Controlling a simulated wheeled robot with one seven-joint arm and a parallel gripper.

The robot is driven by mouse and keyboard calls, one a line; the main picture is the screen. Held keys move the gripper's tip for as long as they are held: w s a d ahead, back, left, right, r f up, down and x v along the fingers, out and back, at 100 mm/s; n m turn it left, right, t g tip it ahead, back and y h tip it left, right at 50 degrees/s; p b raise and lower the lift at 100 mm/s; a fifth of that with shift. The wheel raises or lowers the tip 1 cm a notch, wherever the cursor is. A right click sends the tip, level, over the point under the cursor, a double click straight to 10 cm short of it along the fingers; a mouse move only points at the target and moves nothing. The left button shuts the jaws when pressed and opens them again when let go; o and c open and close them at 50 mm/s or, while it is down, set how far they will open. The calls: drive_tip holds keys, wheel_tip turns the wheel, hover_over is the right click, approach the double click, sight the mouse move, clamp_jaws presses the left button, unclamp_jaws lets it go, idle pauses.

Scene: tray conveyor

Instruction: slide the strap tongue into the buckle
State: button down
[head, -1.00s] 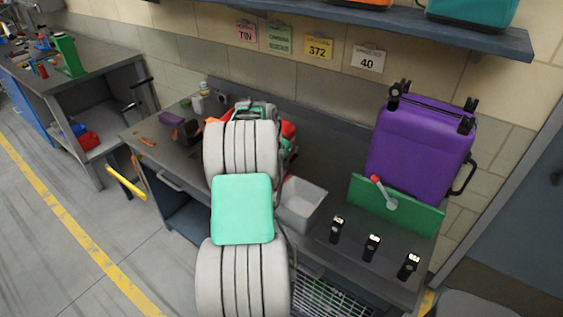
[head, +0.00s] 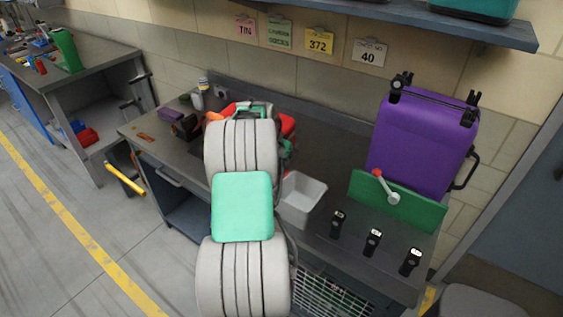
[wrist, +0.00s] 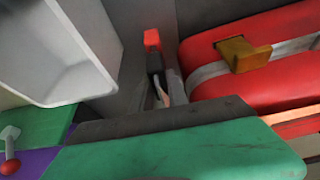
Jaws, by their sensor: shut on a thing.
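My gripper (wrist: 163,92) is seen in the wrist view, its narrow fingers close together on a slim dark piece with a red end (wrist: 152,39). I cannot tell for sure whether this piece is the strap tongue. To its right lies a red case (wrist: 290,82) with a pale grey strap (wrist: 208,71) along it. A yellow fitting (wrist: 243,54), perhaps the buckle, sits on that strap, apart from the held piece. In the head view my arm hides the gripper and most of the red case (head: 288,126).
A light grey bin (head: 302,200) stands right of my arm and close by in the wrist view (wrist: 60,90). Several items crowd the bench's left end. A purple suitcase (head: 420,145), a green panel (head: 420,212) with a red-knobbed lever and three black upright pieces (head: 373,242) are at right.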

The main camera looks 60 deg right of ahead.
drive_tip(key=shift+f+b, duration=0.5)
drive_tip(key=shift+f, duration=0.3)
drive_tip(key=c, duration=1.2)
unclamp_jaws()
drive_tip(key=shift+r, duration=0.1)
drive_tip(key=v, duration=0.7)
drive_tip(key=shift+r+b, duration=0.35)
drive_tip(key=shift+b, duration=0.1)
drive_tip(key=shift+s+a, duration=0.1)
drive_tip(key=shift+a, duration=0.05)
